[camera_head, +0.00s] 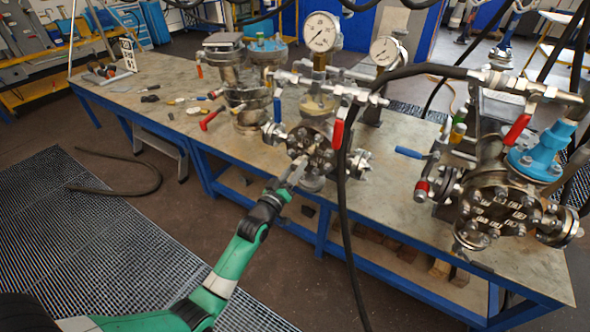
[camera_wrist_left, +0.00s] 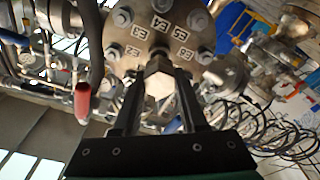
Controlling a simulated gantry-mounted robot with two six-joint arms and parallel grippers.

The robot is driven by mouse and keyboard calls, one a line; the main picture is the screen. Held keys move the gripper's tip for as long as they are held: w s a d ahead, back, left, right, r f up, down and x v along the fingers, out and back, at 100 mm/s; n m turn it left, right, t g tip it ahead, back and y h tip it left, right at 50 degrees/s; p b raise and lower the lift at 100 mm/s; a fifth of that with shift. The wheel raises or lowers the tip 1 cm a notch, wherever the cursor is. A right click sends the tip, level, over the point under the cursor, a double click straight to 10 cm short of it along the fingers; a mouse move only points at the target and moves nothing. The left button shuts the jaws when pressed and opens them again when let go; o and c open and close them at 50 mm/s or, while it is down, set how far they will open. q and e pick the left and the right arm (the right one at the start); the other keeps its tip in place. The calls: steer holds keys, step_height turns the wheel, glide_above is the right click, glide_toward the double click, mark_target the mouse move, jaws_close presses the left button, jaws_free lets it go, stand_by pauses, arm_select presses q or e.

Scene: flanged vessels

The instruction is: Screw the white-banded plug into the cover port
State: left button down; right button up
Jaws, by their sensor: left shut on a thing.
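The vessel cover is a round bolted flange with lettered tags, facing my left gripper in the left wrist view (camera_wrist_left: 188,22). In the head view this flange (camera_head: 318,150) is on the middle vessel. My left gripper (camera_head: 295,172) reaches it from the lower left. In the left wrist view its two dark fingers (camera_wrist_left: 158,76) are shut on the plug (camera_wrist_left: 159,86), which shows a pale hexagonal end and a darker part beyond. The plug lines up with the lower middle of the cover. The port is hidden behind it, so I cannot tell how deep it sits. My right gripper is not in view.
A red-handled valve (camera_wrist_left: 83,102) is left of the fingers in the wrist view. A black hose (camera_head: 345,190) hangs in front of the bench (camera_head: 410,225), right of my left gripper. Another flanged vessel (camera_head: 500,208) stands at the right. Loose hand tools (camera_head: 185,100) lie at the bench's left.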

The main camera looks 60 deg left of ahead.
arm_select(q)
steer(key=shift+b+x, duration=0.5)
steer(key=shift+x, duration=0.45)
steer(key=m, duration=0.6)
steer(key=shift+t+h, duration=0.3)
steer(key=shift+h, duration=0.1)
steer(key=m, duration=0.3)
steer(key=m+h, duration=0.1)
steer(key=m, duration=0.3)
steer(key=shift+t, duration=0.3)
steer(key=m+h, duration=0.1)
steer(key=m, duration=1.1)
steer(key=m+g, duration=0.1)
steer(key=m, duration=0.2)
steer(key=shift+w+h, duration=0.1)
steer(key=shift+h, duration=0.3)
steer(key=shift+c, duration=1.8)
jaws_free()
